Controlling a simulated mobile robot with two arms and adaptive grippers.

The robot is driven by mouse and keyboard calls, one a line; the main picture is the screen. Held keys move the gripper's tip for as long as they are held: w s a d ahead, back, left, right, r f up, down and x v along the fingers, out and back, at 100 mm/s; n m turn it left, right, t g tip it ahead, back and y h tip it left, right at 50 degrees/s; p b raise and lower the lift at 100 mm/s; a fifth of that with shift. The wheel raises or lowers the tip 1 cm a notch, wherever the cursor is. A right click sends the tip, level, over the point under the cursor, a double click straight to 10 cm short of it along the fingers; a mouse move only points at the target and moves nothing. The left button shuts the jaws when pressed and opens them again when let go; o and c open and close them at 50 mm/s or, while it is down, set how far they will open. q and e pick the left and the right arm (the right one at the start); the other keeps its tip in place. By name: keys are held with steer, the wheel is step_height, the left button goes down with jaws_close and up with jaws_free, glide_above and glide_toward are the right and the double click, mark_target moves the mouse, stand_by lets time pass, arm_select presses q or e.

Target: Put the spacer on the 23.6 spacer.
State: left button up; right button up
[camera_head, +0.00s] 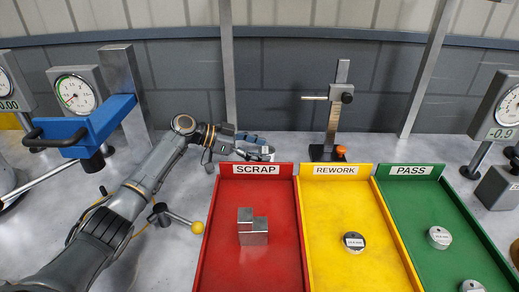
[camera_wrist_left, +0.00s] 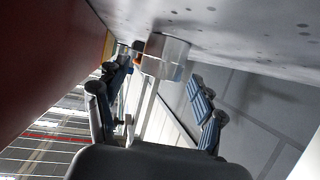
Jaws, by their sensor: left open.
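My left gripper (camera_head: 258,149) is low over the bench, just behind the red scrap tray. A short silver cylinder, likely a spacer (camera_head: 268,153), shows at its fingertips. In the left wrist view, the blue-padded fingers of my left gripper (camera_wrist_left: 160,75) are open. The shiny round spacer (camera_wrist_left: 168,48) is against the bench, ahead of and between the fingers. I cannot tell whether they touch it. Labelled round pieces lie in the yellow tray (camera_head: 354,242) and the green tray (camera_head: 439,237); their small print is unreadable, so I cannot tell which is 23.6. My right gripper is not in view.
The red scrap tray (camera_head: 284,172), yellow rework tray (camera_head: 363,172) and green pass tray (camera_head: 432,175) fill the front. Metal blocks (camera_head: 253,228) stand in the red one. A height gauge (camera_head: 334,120) stands behind rework. Dial gauges (camera_head: 75,92) are left, a digital one (camera_head: 503,110) right.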

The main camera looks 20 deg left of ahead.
arm_select(q)
steer(key=shift+r, duration=0.2)
steer(key=b+v, duration=0.1)
steer(key=v, duration=0.5)
steer(key=shift+s+a, duration=0.1)
steer(key=shift+a, duration=0.15)
steer(key=shift+s+a+r, duration=0.2)
steer(key=shift+a+r, duration=0.05)
steer(key=shift+a, duration=0.1)
